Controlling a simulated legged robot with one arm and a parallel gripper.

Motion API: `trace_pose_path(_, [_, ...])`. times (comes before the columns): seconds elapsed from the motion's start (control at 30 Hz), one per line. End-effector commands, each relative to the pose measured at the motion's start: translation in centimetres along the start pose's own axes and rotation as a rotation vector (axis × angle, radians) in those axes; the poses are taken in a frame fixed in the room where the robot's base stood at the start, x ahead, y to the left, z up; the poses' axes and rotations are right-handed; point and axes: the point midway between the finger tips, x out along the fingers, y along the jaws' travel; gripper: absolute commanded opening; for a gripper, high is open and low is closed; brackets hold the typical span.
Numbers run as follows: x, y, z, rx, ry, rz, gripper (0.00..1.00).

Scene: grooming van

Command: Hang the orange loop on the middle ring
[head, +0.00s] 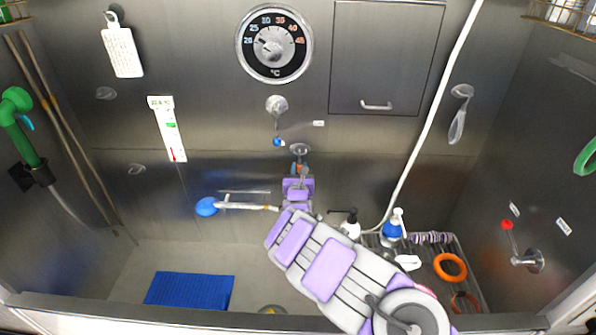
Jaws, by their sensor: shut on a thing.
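My arm reaches from the lower right to the back wall, and my gripper (298,172) is at its far end, small and mostly hidden by my own wrist. A small orange patch (295,167) shows at the fingers; it appears to be the orange loop, held shut, but its shape is not clear. Just above it is a grey metal ring (300,149) on the back wall, near the middle. I cannot tell whether the loop touches it. Another round wall fitting (276,104) sits higher, with a small blue piece below it.
A rack (480,295) at the lower right holds bottles, a bright orange ring (450,267) and a brownish ring (465,302). A blue mat (190,290) lies at lower left.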

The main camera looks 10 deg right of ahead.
Motion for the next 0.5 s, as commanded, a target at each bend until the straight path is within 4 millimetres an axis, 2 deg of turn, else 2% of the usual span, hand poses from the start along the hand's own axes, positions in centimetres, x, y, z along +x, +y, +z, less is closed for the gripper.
trace_pose_path(0.33, [-0.02, 0.14, -0.08, -0.001, -0.001, 0.000, 0.00])
trace_pose_path(0.37, [-0.03, 0.13, -0.09, -0.001, -0.001, 0.000, 0.30])
trace_pose_path(0.5, [-0.02, 0.13, -0.09, -0.001, -0.001, 0.000, 0.43])
